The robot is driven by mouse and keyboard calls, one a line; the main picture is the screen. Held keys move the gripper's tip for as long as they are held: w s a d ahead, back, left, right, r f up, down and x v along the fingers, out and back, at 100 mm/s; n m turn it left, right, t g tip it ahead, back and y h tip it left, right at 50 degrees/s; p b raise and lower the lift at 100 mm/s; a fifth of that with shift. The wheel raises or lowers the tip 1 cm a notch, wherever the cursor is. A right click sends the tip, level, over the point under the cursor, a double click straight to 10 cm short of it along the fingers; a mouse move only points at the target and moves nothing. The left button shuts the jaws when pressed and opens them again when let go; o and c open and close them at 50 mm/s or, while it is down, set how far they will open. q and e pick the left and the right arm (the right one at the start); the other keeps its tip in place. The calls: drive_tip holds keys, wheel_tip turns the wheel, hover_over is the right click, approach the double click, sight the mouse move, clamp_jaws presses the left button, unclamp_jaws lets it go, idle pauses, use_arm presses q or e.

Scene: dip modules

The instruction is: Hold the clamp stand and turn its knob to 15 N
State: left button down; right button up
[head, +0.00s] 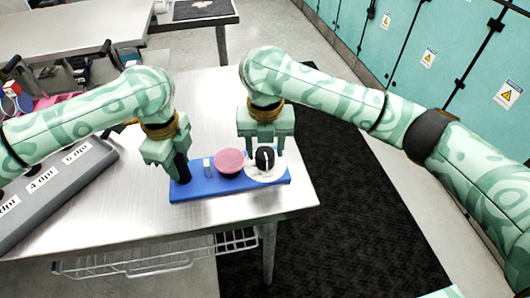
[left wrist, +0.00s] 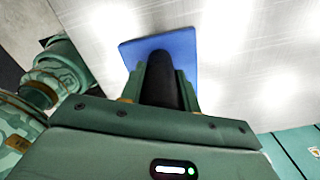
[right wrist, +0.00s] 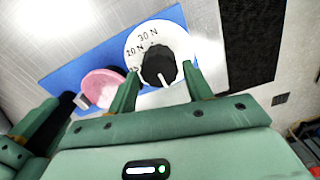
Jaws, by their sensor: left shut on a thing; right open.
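The clamp stand has a blue base (head: 233,189) on the metal table, with a black post (left wrist: 161,78) at its left end. My left gripper (head: 172,165) is shut on that post. A white dial (right wrist: 139,46) with a black knob (right wrist: 166,62) sits at the base's right end; "20 N" and "30 N" are readable, and a lower mark is partly hidden by a finger. The knob's white pointer line faces toward my right gripper's palm. My right gripper (right wrist: 163,82) is open, its fingers on either side of the knob; contact cannot be told. A pink disc (head: 229,160) lies between post and dial.
A grey sloped rack (head: 50,190) with "4 dpi" and "6 dpi" labels stands at the table's left. The table's front edge is close to the base, with a wire shelf (head: 155,262) below. Teal cabinets (head: 450,60) stand at the right.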

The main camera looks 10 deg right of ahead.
use_arm(q)
drive_tip(key=shift+s+f, duration=0.1)
use_arm(e)
drive_tip(key=shift+f, duration=1.3)
drive_tip(key=c, duration=0.7)
